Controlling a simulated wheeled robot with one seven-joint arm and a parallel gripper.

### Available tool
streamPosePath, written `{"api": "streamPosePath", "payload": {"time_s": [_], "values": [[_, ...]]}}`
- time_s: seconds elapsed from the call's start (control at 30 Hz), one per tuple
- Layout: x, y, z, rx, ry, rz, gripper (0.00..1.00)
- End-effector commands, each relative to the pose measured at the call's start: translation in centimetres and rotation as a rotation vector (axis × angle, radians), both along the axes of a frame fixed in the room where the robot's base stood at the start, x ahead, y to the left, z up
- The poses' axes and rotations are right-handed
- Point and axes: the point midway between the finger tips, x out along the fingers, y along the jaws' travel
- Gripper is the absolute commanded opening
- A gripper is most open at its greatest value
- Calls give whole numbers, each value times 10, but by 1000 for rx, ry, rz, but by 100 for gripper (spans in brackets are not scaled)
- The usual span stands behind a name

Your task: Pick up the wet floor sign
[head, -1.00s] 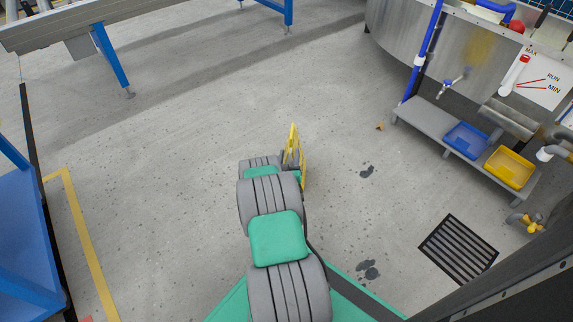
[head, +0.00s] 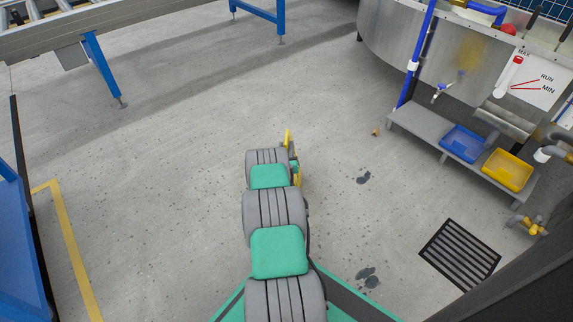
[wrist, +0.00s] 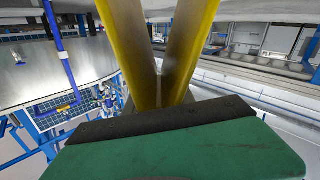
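The wet floor sign is yellow. In the head view only slivers of the sign (head: 288,137) show beyond the far end of my arm, which hides the rest. In the wrist view two yellow panels of the sign (wrist: 184,50) fill the upper middle, very close to the camera. They converge at the dark bar of my gripper (wrist: 165,110), above its green body. The fingertips cannot be made out, so I cannot tell whether they are closed on the sign. Where the sign meets the floor is hidden.
A tank with a low grey shelf stands at the right, holding a blue tray (head: 464,142) and a yellow tray (head: 508,170). A floor grate (head: 459,254) and dark wet spots (head: 363,178) lie right of my arm. A conveyor (head: 60,45) is at upper left. Floor between is open.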

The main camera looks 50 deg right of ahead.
Motion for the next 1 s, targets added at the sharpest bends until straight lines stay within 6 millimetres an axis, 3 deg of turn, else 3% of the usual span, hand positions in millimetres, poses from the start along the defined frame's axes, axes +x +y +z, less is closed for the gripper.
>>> {"api": "streamPosePath", "payload": {"time_s": [0.33,1.0], "values": [[0,0,0,1,1,0,0],[0,0,0,0,1,-1,0]]}}
